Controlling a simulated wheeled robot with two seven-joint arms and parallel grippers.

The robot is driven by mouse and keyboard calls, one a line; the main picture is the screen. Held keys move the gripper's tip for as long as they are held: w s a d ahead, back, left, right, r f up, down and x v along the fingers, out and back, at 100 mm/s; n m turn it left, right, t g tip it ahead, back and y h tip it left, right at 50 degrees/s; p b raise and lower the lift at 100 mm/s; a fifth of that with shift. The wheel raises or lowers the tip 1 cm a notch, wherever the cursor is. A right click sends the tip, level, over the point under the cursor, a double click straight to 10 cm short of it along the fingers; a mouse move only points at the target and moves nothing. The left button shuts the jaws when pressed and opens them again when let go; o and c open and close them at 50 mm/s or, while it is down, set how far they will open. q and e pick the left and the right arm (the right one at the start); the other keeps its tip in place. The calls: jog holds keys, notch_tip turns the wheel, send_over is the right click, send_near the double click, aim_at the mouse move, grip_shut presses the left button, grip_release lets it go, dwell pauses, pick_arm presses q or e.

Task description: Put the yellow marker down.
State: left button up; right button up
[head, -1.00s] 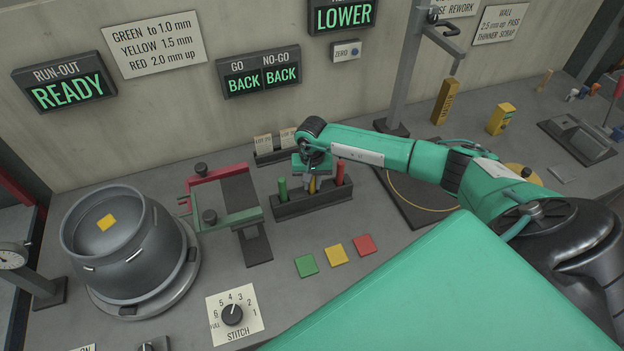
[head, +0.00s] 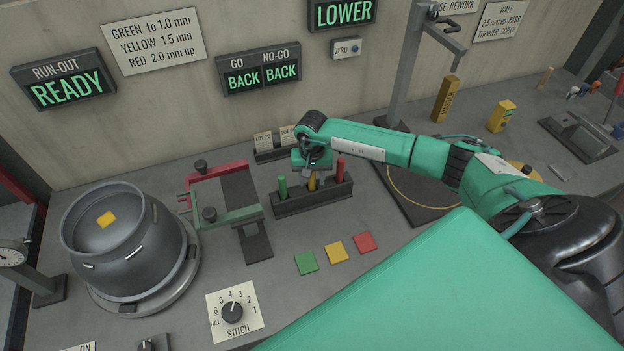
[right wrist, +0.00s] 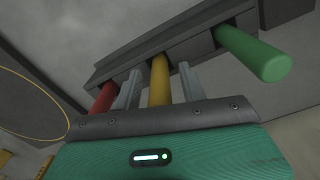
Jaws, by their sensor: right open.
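The yellow marker (head: 312,182) stands in the middle of the dark marker rack (head: 296,203), between the green marker (head: 283,188) and the red marker (head: 340,171). My right gripper (head: 313,176) is above the rack at the yellow marker. In the right wrist view the yellow marker (right wrist: 159,80) rises from its slot between the two fingers (right wrist: 158,88), with a gap on each side. The right gripper is open. My left gripper is not in view.
A grey pot (head: 125,245) with a yellow patch stands at the left. Green, yellow (head: 337,253) and red square pads lie in front of the rack. A red and green clamp-like fixture (head: 225,214) stands left of the rack.

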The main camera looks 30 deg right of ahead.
notch_tip(320, 180, up, 10)
jog(key=b, duration=0.4)
jog(key=shift+r, duration=0.6)
